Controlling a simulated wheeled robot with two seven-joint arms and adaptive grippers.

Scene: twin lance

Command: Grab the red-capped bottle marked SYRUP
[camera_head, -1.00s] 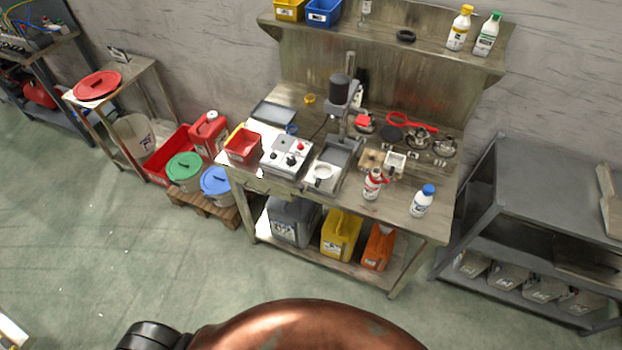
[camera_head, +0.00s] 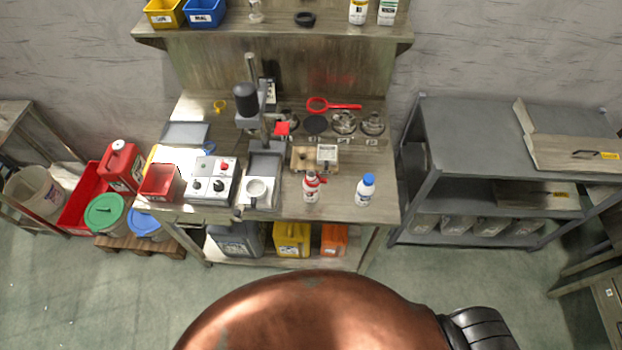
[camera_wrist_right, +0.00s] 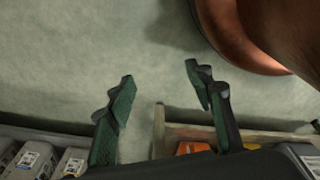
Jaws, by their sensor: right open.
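A white bottle with a red cap (camera_head: 311,187) stands upright on the workbench (camera_head: 225,214) near its front edge, in the head view. Its label is too small to read. A white bottle with a blue cap (camera_head: 365,191) stands upright to its right, apart from it. My right gripper (camera_wrist_right: 160,88) shows in the right wrist view with its fingers spread and nothing between them. It is over the floor and away from the bottles, which that view does not show. My left gripper is not in either view.
A press (camera_head: 248,110), a control box (camera_head: 212,180) and a red bin (camera_head: 161,182) stand on the bench left of the bottles. A wooden fixture (camera_head: 303,158) is behind the red-capped bottle. A grey shelf unit (camera_head: 475,140) stands right of the bench. The floor in front is clear.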

